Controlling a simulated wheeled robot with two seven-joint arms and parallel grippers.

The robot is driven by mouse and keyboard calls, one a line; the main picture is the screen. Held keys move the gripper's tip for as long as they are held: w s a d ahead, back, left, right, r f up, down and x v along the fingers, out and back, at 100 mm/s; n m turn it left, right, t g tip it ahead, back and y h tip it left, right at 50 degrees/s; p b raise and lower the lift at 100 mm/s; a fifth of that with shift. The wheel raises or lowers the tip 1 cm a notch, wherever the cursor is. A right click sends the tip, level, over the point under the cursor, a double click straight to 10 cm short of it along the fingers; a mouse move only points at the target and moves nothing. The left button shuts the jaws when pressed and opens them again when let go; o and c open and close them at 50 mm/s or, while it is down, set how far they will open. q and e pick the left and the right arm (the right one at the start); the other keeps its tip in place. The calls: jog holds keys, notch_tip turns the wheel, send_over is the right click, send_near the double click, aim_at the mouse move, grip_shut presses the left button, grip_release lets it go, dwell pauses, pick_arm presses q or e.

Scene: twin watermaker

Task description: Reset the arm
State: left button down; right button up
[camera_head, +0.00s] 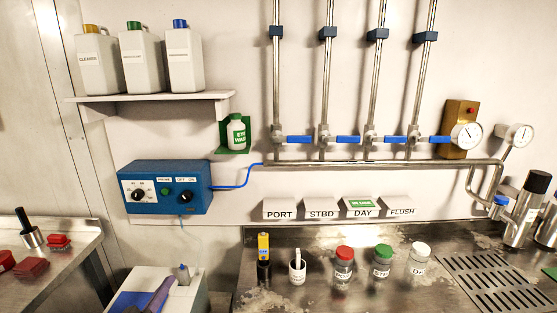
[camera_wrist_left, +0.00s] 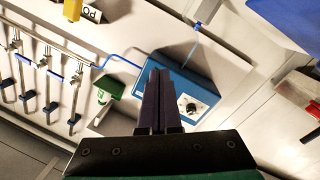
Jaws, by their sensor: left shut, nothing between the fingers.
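My left gripper (camera_head: 168,281) shows as a purple finger at the bottom edge of the head view, in front of a white box with a blue top. In the left wrist view the gripper (camera_wrist_left: 158,75) has its two dark fingers together with nothing between them. Behind the fingers in that view is the blue control box (camera_wrist_left: 190,95). In the head view the blue control box (camera_head: 165,187) hangs on the wall, above and apart from the gripper. My right gripper is in neither view.
A steel counter (camera_head: 300,240) holds a yellow meter (camera_head: 263,250), a white cup (camera_head: 297,270) and red-, green- and white-capped jars. The white box (camera_head: 190,297) stands close to the gripper. Pipes with blue-handled valves (camera_head: 298,139) and a bottle shelf (camera_head: 150,98) are on the wall.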

pick_arm(q)
jog(key=s+d+f+m+g, duration=0.45)
jog(key=s+f+g, duration=0.25)
jog(key=f, duration=0.3)
jog(key=s+f+m+g+y, duration=0.1)
jog(key=s+f+g, duration=0.1)
jog(key=s+g, duration=0.35)
jog(key=s+f+m+g+y, duration=0.1)
jog(key=s+f+m+g, duration=0.15)
jog(key=s, duration=0.65)
jog(key=s+f, duration=0.3)
jog(key=f, duration=2.3)
jog(key=s+a+f+g, duration=0.1)
jog(key=s+f, duration=0.5)
jog(key=s, duration=0.2)
jog(key=s+a+f, duration=0.2)
jog(key=s+f, duration=0.3)
jog(key=s, duration=0.3)
jog(key=shift+a+f+n+g, duration=0.25)
jog(key=shift+f+n+g, duration=0.05)
jog(key=shift+f+g, duration=0.1)
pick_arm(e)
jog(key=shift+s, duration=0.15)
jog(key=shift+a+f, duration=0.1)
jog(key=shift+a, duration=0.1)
